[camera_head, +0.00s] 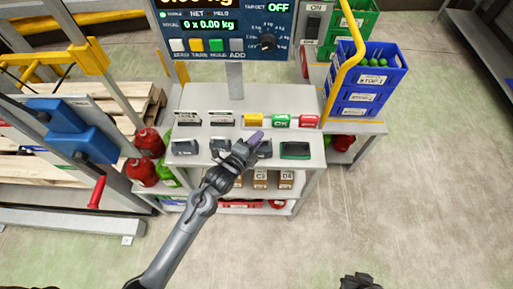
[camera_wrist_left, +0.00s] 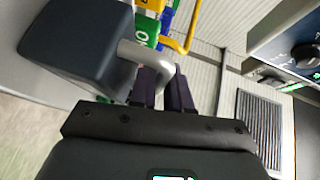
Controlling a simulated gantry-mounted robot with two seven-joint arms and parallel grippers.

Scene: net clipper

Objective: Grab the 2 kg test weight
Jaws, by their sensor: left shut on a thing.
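My left gripper (camera_head: 255,138) reaches over the grey bench (camera_head: 210,102) from the left. In the left wrist view its purple fingers (camera_wrist_left: 160,86) are shut on the pale handle (camera_wrist_left: 152,58) of a dark block-shaped weight (camera_wrist_left: 72,45). In the head view the dark block (camera_head: 265,150) by the fingers is partly hidden by the gripper. Its marking cannot be read. Other dark weights (camera_head: 185,147) stand to the left on the bench. A dark part of my right gripper (camera_head: 360,282) shows at the bottom edge; its fingers are not clear.
Yellow, green and red buttons (camera_head: 281,121) stand behind the gripper. A dark green-topped item (camera_head: 295,150) lies to its right. The scale display (camera_head: 225,28) rises behind. Blue crates (camera_head: 365,80) stand at right, red bottles (camera_head: 148,142) at left. Open floor lies in front.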

